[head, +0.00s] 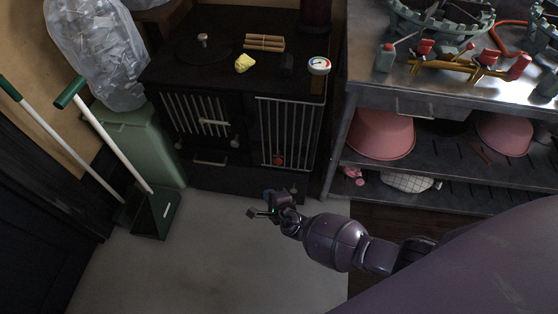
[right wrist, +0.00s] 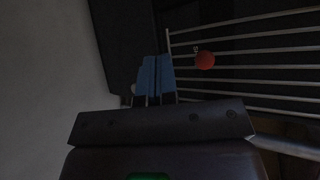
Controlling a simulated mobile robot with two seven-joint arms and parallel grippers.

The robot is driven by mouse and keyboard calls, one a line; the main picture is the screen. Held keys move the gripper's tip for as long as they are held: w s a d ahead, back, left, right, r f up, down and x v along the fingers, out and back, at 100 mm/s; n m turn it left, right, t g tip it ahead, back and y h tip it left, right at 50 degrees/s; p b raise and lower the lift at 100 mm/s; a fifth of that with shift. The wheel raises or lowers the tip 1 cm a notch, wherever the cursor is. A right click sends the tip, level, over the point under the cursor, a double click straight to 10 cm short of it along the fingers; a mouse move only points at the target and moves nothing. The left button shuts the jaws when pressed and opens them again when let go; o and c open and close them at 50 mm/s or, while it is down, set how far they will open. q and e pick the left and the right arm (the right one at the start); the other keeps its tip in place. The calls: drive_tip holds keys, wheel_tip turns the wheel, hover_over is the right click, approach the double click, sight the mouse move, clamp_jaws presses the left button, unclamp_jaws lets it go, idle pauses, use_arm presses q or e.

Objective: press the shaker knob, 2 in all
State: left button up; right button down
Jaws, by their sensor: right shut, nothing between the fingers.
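The shaker knob appears to be the small red round knob (head: 279,161) low on the right barred front of the black stove (head: 219,103). In the right wrist view the red knob (right wrist: 205,60) shows in front of the pale bars, to the right of my fingertips. My right gripper (head: 262,212) is over the grey floor, below and a little left of the knob in the head view, apart from it. Its blue fingers (right wrist: 155,78) are shut together with nothing between them. My left gripper is not in view.
On the stove top are a yellow lump (head: 244,63), a bundle of sticks (head: 264,43) and a round gauge (head: 318,65). A metal bench (head: 440,95) stands right of the stove. A green bin (head: 145,140) and dustpan (head: 155,212) stand left. The floor in front is clear.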

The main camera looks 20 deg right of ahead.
sight(279, 155)
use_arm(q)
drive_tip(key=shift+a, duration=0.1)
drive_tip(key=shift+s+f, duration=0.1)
use_arm(e)
drive_tip(key=shift+w, duration=0.1)
use_arm(q)
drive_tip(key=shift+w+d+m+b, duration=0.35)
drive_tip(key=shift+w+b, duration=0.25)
drive_tip(key=shift+b, duration=0.45)
use_arm(e)
drive_tip(key=w+d, duration=0.5)
drive_tip(key=w, duration=0.2)
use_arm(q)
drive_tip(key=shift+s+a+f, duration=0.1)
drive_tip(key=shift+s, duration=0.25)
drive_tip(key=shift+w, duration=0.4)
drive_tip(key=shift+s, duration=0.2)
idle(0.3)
